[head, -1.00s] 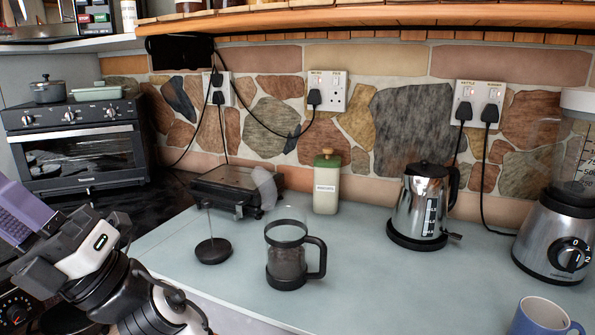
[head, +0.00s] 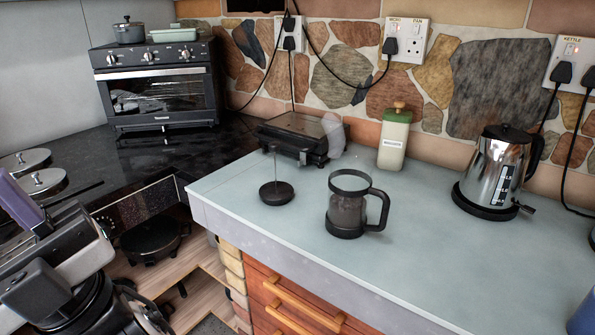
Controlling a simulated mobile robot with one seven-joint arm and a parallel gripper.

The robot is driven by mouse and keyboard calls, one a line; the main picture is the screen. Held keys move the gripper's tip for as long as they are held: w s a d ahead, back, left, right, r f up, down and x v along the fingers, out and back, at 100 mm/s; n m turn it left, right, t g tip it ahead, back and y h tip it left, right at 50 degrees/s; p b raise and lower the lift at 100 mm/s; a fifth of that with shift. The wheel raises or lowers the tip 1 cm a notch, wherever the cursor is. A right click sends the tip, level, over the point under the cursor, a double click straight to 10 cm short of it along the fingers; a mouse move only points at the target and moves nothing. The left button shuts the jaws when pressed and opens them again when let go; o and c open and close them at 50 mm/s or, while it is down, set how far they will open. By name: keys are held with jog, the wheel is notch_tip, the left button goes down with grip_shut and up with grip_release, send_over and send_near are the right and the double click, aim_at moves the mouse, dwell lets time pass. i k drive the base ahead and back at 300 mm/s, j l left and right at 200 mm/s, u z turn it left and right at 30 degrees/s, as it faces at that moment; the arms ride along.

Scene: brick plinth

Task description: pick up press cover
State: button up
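The press cover (head: 276,193) is a dark round lid with a thin upright rod, standing on the pale counter left of the coffee press. The press (head: 349,208) is a glass jug with a black rim, base and handle, and its top is open. My gripper (head: 20,203) is at the left edge, well to the left of the cover and apart from it. Only a purple part of it shows and the rest is cut off, so I cannot tell whether it is open or shut.
A grill (head: 300,135) and a bottle with a wooden stopper (head: 394,140) stand behind the press. A steel kettle (head: 494,172) is to the right. A toaster oven (head: 160,85) is at back left. The counter's front edge (head: 300,256) is clear.

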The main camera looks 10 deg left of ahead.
aim_at(270, 195)
jog(key=i+j, duration=0.25)
jog(key=i, duration=0.25)
jog(key=i+j+z, duration=0.1)
jog(key=i+j, duration=0.15)
jog(key=i, duration=0.25)
